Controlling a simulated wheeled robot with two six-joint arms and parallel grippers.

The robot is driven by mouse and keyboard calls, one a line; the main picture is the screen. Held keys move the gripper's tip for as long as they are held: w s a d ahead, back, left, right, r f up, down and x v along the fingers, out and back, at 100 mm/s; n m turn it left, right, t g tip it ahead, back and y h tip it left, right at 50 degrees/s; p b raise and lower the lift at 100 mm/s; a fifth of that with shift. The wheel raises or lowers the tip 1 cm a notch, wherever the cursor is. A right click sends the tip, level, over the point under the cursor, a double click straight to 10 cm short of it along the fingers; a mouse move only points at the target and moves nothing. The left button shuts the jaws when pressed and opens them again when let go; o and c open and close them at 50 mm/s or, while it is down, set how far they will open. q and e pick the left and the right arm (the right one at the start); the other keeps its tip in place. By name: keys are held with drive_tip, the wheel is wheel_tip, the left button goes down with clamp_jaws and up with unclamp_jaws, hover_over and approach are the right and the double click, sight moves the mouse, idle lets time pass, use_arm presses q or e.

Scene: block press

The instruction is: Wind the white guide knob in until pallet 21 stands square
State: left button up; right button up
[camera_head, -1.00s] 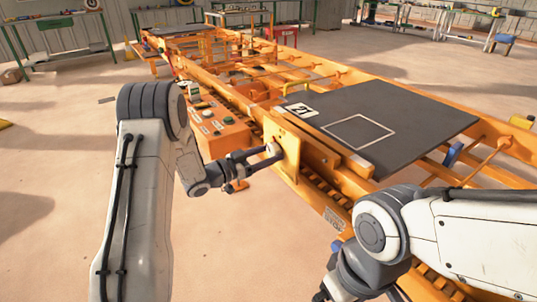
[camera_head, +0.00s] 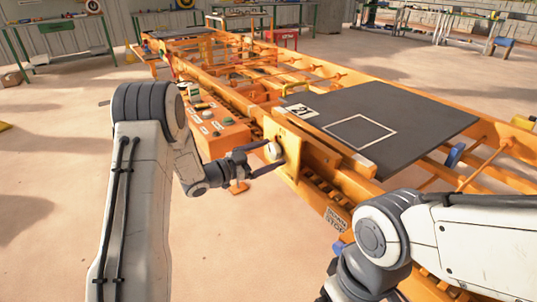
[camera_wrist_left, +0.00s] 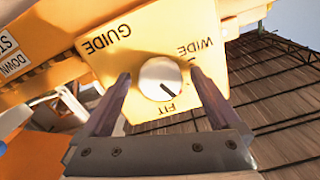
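The white guide knob (camera_head: 273,152) sits on an orange-yellow plate at the near side of the conveyor. In the left wrist view the knob (camera_wrist_left: 160,78) shows a dark mark pointing down and right, near the word FIT. My left gripper (camera_head: 262,160) is open, its fingers on either side of the knob with gaps between, as the left wrist view (camera_wrist_left: 160,75) shows.
A control box (camera_head: 218,132) with buttons stands left of the guide plate (camera_head: 284,150). The orange conveyor frame (camera_head: 325,70) runs to the back left. A blue stop piece (camera_head: 455,155) is beside the pallet's right side.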

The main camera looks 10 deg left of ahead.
use_arm(q)
drive_tip(key=p+v, duration=0.2)
drive_tip(key=v, duration=0.8)
drive_tip(key=shift+s, duration=0.2)
drive_tip(key=shift+a, duration=0.1)
drive_tip(key=b+x, duration=0.2)
drive_tip(key=x, duration=0.8)
drive_tip(key=shift+w+d+r, duration=0.1)
drive_tip(key=shift+w+d, duration=0.1)
drive_tip(key=shift+w, duration=0.05)
drive_tip(key=shift+n+p, duration=0.4)
drive_tip(key=shift+n, duration=0.4)
